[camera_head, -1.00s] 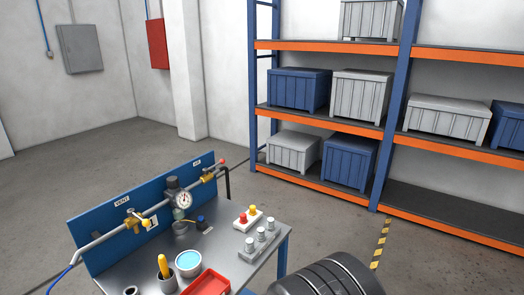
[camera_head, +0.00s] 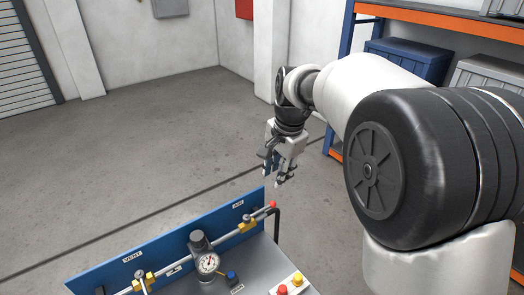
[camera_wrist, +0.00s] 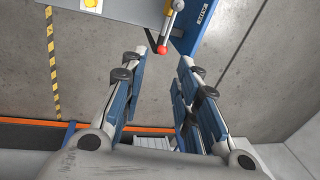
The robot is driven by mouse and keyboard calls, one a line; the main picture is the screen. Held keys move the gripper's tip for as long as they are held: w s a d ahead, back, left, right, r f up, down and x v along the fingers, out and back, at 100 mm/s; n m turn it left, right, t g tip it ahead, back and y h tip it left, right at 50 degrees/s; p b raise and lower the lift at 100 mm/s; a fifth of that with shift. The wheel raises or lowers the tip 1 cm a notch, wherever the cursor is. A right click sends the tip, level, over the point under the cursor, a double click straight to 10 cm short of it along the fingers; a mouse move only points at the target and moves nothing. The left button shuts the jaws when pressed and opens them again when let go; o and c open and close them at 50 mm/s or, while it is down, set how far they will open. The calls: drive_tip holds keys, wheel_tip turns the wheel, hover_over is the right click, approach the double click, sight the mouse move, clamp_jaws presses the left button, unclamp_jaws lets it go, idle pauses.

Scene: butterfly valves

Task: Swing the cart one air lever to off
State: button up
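The cart's blue panel (camera_head: 185,243) carries VENT and AIR labels above a pipe. The air lever (camera_head: 262,211) is at the right end under the AIR label, roughly in line with the pipe, with a red ball tip. In the wrist view the air lever (camera_wrist: 169,27) points toward my gripper. My gripper (camera_head: 283,181) is open and empty, above and behind the lever end in the head view. In the wrist view the red tip appears between the fingertips of my gripper (camera_wrist: 161,57). It seems beyond them, with no contact visible.
A round gauge (camera_head: 208,264) sits mid-pipe, and the vent valve (camera_head: 143,281) is at the left. A dark bent post (camera_head: 277,226) stands by the panel's right end. A red and yellow button block (camera_head: 288,286) is on the cart top. A shelf rack (camera_head: 440,20) stands behind my arm.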

drive_tip(key=w, duration=0.2)
drive_tip(key=b, duration=0.3)
approach(265, 208)
drive_tip(key=shift+m, duration=0.4)
drive_tip(key=x, duration=0.7)
drive_tip(key=shift+w+f, duration=0.15)
drive_tip(key=shift+f, duration=0.15)
drive_tip(key=shift+c, duration=0.5)
clamp_jaws()
